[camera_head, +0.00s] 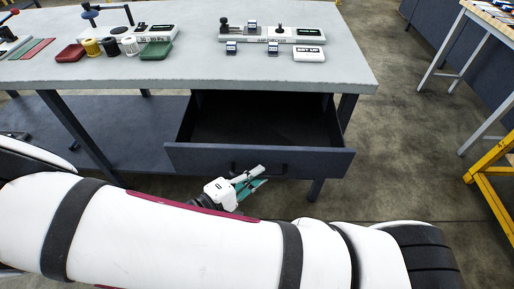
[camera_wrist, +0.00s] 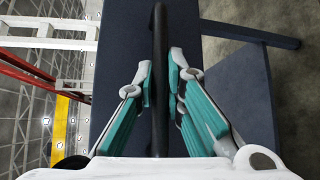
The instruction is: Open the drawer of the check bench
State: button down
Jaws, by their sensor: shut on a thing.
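The check bench (camera_head: 200,70) has a pale grey top and dark legs. Its dark blue-grey drawer (camera_head: 330,163) is pulled well out, and its dark inside shows as empty. My gripper (camera_head: 262,175) is at the drawer front, near the middle. In the wrist view the black bar handle (camera_wrist: 159,60) runs between the two teal-padded fingers of my gripper (camera_wrist: 161,85), against the drawer front (camera_wrist: 120,50). The fingers are closed about the handle. My arm hides part of the space below the drawer in the head view.
On the bench top are a red tray (camera_head: 71,54), a green tray (camera_head: 156,50), small pots and a gauge base (camera_head: 270,36). A lower shelf (camera_head: 130,130) lies under the bench at left. A yellow frame (camera_head: 490,170) stands at right, with open floor between.

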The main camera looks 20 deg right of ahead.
jog(key=shift+s+a+p, duration=0.15)
jog(key=shift+s+a, duration=0.05)
jog(key=shift+s, duration=0.45)
jog(key=shift+s+a+p, duration=0.1)
jog(key=shift+s+a, duration=0.15)
jog(key=shift+s, duration=0.45)
jog(key=shift+s+a+p, duration=0.15)
jog(key=shift+s+a, duration=0.05)
jog(key=shift+s, duration=0.45)
jog(key=c, duration=1.7)
grip_release()
jog(key=shift+o, duration=0.2)
jog(key=shift+a, duration=0.1)
jog(key=v, duration=1.2)
